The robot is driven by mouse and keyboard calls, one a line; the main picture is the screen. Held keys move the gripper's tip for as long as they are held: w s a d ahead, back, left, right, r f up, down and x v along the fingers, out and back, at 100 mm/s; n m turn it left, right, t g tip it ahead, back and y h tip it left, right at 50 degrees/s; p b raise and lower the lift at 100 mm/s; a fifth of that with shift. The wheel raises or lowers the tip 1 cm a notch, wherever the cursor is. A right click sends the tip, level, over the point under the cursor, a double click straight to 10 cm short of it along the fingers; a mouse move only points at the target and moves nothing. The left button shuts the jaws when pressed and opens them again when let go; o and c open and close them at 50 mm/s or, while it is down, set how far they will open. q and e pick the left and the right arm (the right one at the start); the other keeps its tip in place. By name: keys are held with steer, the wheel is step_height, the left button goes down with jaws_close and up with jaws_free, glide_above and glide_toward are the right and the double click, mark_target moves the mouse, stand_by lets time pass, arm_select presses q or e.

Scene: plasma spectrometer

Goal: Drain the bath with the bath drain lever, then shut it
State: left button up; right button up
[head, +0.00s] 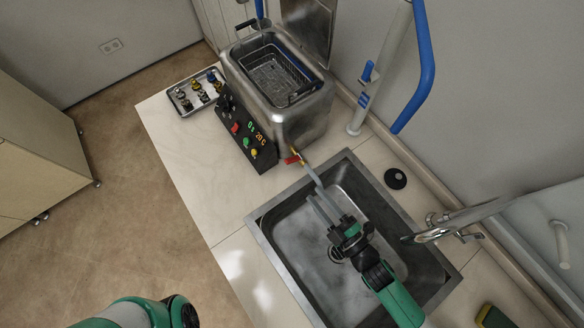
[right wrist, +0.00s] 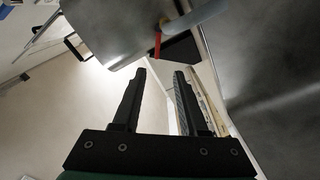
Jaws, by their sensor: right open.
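The steel bath (head: 310,112) stands on the counter beside the sink, with a wire basket (head: 270,72) inside. The red bath drain lever (head: 292,160) sits on a brass valve at the bath's lower near corner, and a grey drain pipe (head: 314,178) runs from it toward the sink. The lever also shows in the right wrist view (right wrist: 157,45), beyond the fingertips. My right gripper (head: 322,207) is over the sink, open and empty, its fingers pointing toward the valve and apart from the lever. Only part of my left arm shows at the bottom; its gripper is out of view.
The sink (head: 261,232) lies below my right gripper, with a faucet (head: 440,231) at its right. A control panel (head: 245,130) fronts the bath. A tray (head: 181,106) of small items is at the left. A blue-handled bar (head: 424,60) rises behind.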

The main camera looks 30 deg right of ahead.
mark_target(291, 163)
steer(key=w, duration=0.4)
steer(key=w+a, duration=0.1)
steer(key=w, duration=0.7)
steer(key=shift+a+r+b, duration=0.2)
steer(key=shift+a+b, duration=0.1)
steer(key=shift+b, duration=0.1)
jaws_close()
